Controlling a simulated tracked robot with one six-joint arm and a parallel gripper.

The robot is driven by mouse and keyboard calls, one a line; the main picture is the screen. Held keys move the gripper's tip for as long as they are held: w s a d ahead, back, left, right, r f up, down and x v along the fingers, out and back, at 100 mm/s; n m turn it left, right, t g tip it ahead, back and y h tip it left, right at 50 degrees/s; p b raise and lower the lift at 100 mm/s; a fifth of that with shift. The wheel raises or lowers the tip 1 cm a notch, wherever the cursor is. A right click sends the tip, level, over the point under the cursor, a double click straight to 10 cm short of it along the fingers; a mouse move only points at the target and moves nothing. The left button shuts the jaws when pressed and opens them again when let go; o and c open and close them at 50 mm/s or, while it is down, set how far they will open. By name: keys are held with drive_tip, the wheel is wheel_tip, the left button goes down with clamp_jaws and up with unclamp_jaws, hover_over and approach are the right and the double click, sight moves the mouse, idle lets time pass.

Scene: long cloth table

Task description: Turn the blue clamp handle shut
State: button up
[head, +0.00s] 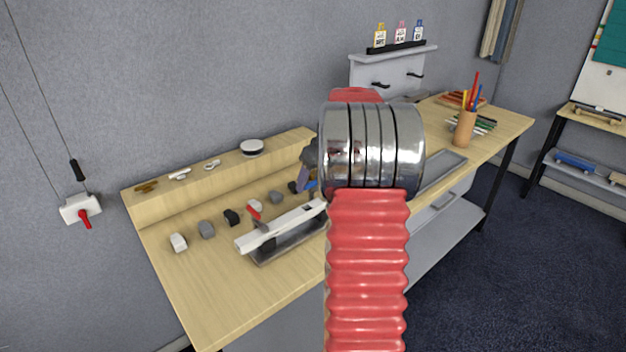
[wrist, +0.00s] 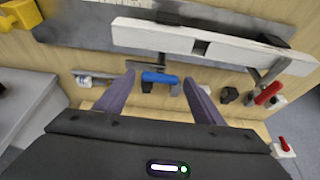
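The blue clamp handle (wrist: 160,77) shows in the wrist view below a long white bar (wrist: 210,46), at the end of a dark metal clamp arm. My gripper (wrist: 159,80) is open, its two purple-grey fingers apart with the blue handle between their tips in the picture. I cannot tell whether either finger touches it.
The bar's grey base (head: 290,245) lies on the wooden table (head: 215,305). Several small grey, white and black blocks (head: 206,229) line up behind it, before a raised wooden ledge (head: 225,183). A cup of pencils (head: 464,130) stands far right. The table's front left is clear.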

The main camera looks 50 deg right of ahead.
drive_tip(key=c, duration=0.9)
drive_tip(key=shift+a, duration=0.1)
drive_tip(key=shift+c, duration=0.2)
drive_tip(key=shift+m+h, duration=0.3)
drive_tip(key=shift+m, duration=0.3)
drive_tip(key=m, duration=0.1)
drive_tip(key=m+h, duration=0.1)
drive_tip(key=m, duration=0.1)
drive_tip(key=shift+w+a+m+g, duration=0.1)
drive_tip(key=shift+a+m+g, duration=0.1)
drive_tip(key=shift+m+g, duration=0.1)
drive_tip(key=m, duration=0.2)
drive_tip(key=m+g+h, duration=0.1)
drive_tip(key=m, duration=0.1)
drive_tip(key=shift+w+a+m+h, duration=0.2)
drive_tip(key=shift+m+h, duration=0.1)
drive_tip(key=m, duration=0.2)
drive_tip(key=m+g, duration=0.1)
drive_tip(key=m, duration=0.1)
drive_tip(key=shift+w+g+h, duration=0.2)
drive_tip(key=shift+g+h, duration=0.1)
drive_tip(key=shift+w+a+m+g, duration=0.1)
drive_tip(key=shift+m+g, duration=0.3)
drive_tip(key=shift+m, duration=0.75)
drive_tip(key=shift+w+m+g, duration=0.1)
drive_tip(key=shift+m+g, duration=0.3)
drive_tip(key=shift+m, duration=0.75)
